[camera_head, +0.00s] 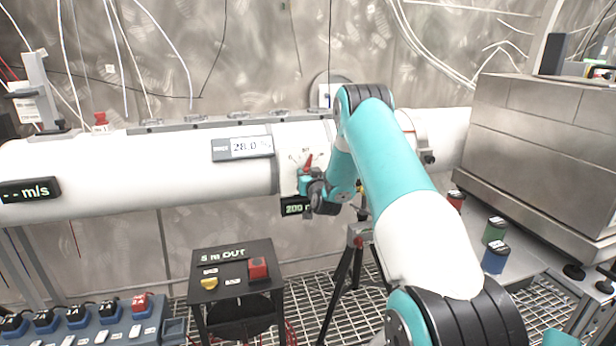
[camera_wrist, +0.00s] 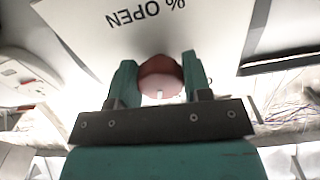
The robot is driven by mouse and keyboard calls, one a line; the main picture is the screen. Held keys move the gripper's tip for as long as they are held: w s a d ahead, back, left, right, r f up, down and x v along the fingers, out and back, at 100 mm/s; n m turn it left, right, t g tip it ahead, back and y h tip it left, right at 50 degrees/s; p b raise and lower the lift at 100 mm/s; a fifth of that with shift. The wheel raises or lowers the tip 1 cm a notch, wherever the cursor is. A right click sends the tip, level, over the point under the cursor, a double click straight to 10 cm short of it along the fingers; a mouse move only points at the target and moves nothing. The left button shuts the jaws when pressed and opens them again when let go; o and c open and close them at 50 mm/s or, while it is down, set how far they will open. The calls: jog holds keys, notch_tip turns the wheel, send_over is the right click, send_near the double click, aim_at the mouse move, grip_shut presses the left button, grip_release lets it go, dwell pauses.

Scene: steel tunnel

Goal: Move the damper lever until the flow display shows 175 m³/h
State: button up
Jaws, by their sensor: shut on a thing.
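The damper lever (camera_head: 307,161) is red and stands on the white duct, partly hidden by my gripper (camera_head: 306,176). In the wrist view its rounded red-brown end (camera_wrist: 160,70) sits between the two teal fingers of my gripper (camera_wrist: 158,66), which is shut on it. The flow display (camera_head: 294,209) is a small black box with green digits under the duct. It reads 200, and its right end is hidden by my arm. A white scale plate (camera_wrist: 140,20) behind the lever shows "% OPEN" upside down in the wrist view.
A white-faced display (camera_head: 243,147) on the duct reads about 28.0, and a black one (camera_head: 30,190) shows "-- m/s". A black stand with a red button (camera_head: 258,268) is below. A tripod (camera_head: 350,270) stands under the duct. A steel box (camera_head: 545,150) is at right.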

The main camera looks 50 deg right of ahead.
jog(key=n+b, duration=0.1)
jog(key=b, duration=0.2)
jog(key=shift+f+b, duration=0.3)
jog(key=shift+b, duration=0.1)
jog(key=shift+r+n+b, duration=0.3)
jog(key=shift+n+b, duration=0.3)
jog(key=shift+n, duration=0.2)
jog(key=o, duration=0.9)
jog(key=shift+o, duration=0.2)
